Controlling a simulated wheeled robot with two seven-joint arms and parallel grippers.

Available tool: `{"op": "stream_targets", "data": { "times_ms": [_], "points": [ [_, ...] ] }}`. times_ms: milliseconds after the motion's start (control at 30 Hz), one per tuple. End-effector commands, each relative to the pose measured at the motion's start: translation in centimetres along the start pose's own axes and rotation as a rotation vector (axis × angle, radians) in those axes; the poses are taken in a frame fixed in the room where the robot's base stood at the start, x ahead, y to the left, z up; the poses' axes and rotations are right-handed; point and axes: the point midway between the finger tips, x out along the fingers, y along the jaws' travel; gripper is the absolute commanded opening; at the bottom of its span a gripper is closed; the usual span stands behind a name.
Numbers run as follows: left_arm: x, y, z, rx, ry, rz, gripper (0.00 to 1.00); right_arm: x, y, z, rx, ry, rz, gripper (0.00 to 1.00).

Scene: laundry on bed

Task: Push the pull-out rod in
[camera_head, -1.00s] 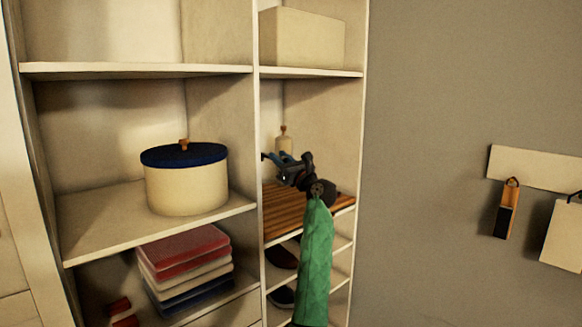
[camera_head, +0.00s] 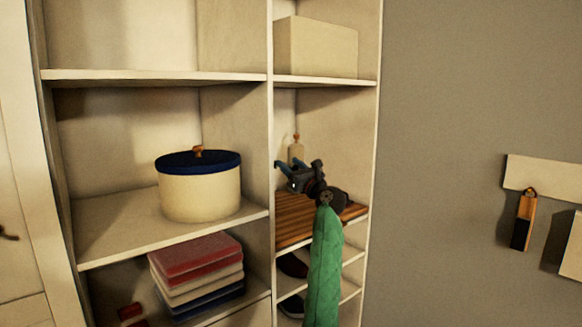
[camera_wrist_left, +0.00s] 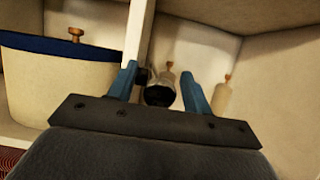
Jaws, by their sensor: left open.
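My left gripper (camera_head: 303,177) is in the right-hand shelf bay, above the slatted wooden shelf (camera_head: 294,219). Its blue fingers are open. In the left wrist view, the gripper (camera_wrist_left: 163,86) has a dark, rounded end with a grey shaft between and just beyond its fingers. This looks like the pull-out rod (camera_wrist_left: 159,95). I cannot tell whether a finger touches it. In the head view the rod cannot be made out apart from the dark gripper. A long green piece (camera_head: 325,265) runs down below the gripper and hides part of the lower shelves. My right gripper is out of view.
An upright divider (camera_head: 270,165) stands left of the gripper. A cream pot with a blue lid (camera_head: 199,190) and folded cloths (camera_head: 197,270) are in the left bay. A bottle (camera_head: 296,151) stands behind the gripper. A box (camera_head: 316,47) is above. The grey wall (camera_head: 445,120) is right.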

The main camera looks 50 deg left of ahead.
Motion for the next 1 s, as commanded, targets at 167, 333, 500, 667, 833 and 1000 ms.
{"op": "stream_targets", "data": {
  "times_ms": [167, 333, 500, 667, 833, 1000],
  "points": [
    [-1.9, -0.1, -0.3, -0.002, 0.002, -0.002, 0.5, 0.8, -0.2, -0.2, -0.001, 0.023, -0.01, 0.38],
    [-4.6, -0.1, -0.3, -0.001, 0.002, -0.002, 0.5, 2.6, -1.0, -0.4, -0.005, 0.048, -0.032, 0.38],
    [-6.7, -0.1, -0.2, 0.0, 0.001, -0.001, 0.5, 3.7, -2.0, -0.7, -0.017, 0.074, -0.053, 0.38],
    [-7.6, -0.1, -0.1, -0.001, 0.001, -0.001, 0.5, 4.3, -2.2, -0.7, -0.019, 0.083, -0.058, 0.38],
    [-7.8, -0.1, 0.0, 0.0, 0.0, -0.001, 0.5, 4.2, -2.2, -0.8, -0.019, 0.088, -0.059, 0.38],
    [-7.8, -0.1, -0.1, 0.001, 0.0, -0.001, 0.5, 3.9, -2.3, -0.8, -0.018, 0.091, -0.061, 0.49]
  ]
}}
